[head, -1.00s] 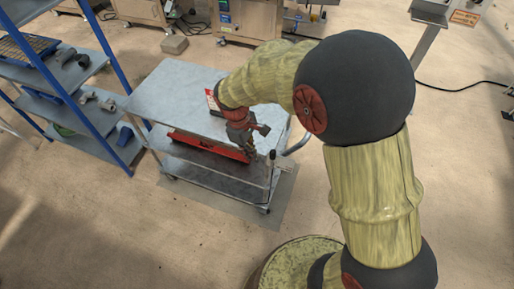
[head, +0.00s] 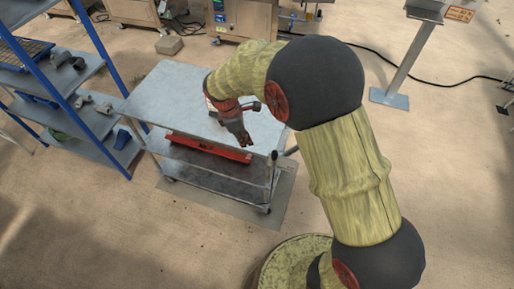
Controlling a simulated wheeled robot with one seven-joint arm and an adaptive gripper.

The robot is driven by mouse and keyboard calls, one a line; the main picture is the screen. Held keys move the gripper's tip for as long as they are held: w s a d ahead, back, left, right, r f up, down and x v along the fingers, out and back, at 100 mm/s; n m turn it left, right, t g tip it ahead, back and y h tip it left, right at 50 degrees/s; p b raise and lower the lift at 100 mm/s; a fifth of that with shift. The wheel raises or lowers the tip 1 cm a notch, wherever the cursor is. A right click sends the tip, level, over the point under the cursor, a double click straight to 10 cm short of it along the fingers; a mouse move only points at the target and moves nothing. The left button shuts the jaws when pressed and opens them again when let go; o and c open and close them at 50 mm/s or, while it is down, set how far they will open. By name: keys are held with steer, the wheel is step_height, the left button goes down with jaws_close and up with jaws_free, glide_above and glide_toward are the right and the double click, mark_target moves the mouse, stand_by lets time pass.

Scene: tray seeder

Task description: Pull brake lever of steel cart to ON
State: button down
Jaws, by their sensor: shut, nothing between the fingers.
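The steel cart (head: 165,95) has a bare grey top and a lower shelf, and stands left of my arm. A thin upright post with a dark tip (head: 274,156) is at its near right corner; I cannot tell whether this is the brake lever, nor its setting. My gripper (head: 245,143) is shut and empty, pointing down near the cart's right front edge, left of the post and apart from it in the picture. My forearm hides part of the cart's far right side.
A long red object (head: 208,147) lies under the cart top. A blue-framed shelf rack (head: 97,68) with several items stands close to the cart's left. Steel machines (head: 252,20) line the back, and a grey stand (head: 400,75) is at the back right. Floor in front is clear.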

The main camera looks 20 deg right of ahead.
mark_target(274, 160)
steer(key=s+d+f+b, duration=0.1)
steer(key=d+f+b, duration=0.1)
steer(key=d+f, duration=0.4)
step_height(274, 160, down, 3)
steer(key=shift+f, duration=0.2)
steer(key=shift+d+r, duration=0.1)
steer(key=shift+d, duration=0.1)
steer(key=shift+s+d+r+y+p, duration=0.15)
steer(key=shift+s+d+y+p, duration=0.15)
steer(key=shift+y, duration=0.1)
